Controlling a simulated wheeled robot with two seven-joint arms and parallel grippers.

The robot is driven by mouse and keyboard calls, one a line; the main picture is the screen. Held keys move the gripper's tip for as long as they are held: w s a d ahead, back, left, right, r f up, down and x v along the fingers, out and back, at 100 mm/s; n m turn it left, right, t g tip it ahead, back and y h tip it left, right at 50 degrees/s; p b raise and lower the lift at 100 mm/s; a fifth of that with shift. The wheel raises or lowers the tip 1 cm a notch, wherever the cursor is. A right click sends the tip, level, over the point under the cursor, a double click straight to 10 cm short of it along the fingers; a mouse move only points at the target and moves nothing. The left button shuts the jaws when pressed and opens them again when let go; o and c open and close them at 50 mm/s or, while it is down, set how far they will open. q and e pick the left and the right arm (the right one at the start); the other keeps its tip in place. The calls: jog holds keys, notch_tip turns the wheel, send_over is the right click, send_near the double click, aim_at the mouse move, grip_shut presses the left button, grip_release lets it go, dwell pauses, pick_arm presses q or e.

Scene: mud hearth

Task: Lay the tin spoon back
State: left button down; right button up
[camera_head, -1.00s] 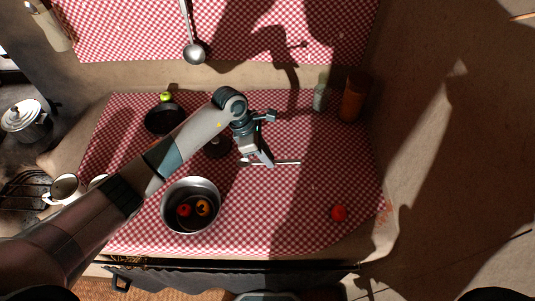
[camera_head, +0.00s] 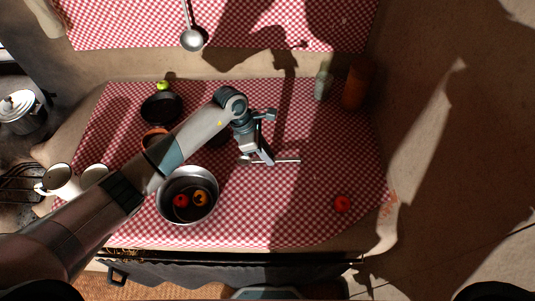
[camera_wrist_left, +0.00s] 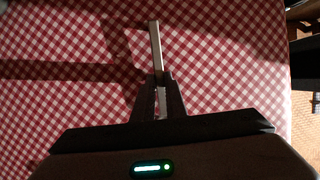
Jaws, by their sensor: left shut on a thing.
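My left gripper (camera_head: 268,160) is shut on a thin, pale metal handle, which I take to be the tin spoon (camera_head: 288,161). The spoon lies level across the fingers, over the checked cloth to the right of the steel pot. In the left wrist view, the spoon (camera_wrist_left: 155,45) runs straight out from between the fingertips (camera_wrist_left: 160,92). The spoon's bowl is not clear in either view. I cannot tell whether it touches the cloth (camera_head: 320,215). My right gripper is not in view.
The steel pot (camera_head: 163,207) holds a red and an orange fruit. A red tomato (camera_head: 342,204) lies at the right. A green bottle (camera_head: 321,86) and a brown jar (camera_head: 356,87) stand at the back right. A ladle (camera_head: 191,40) shows at the top. Cloth right of the gripper is clear.

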pick_arm(q)
jog(key=c, duration=1.7)
grip_release()
jog(key=shift+r, duration=0.1)
jog(key=b+v, duration=0.5)
jog(key=v, duration=1.2)
jog(key=shift+r+b, duration=0.15)
jog(key=shift+b, duration=0.15)
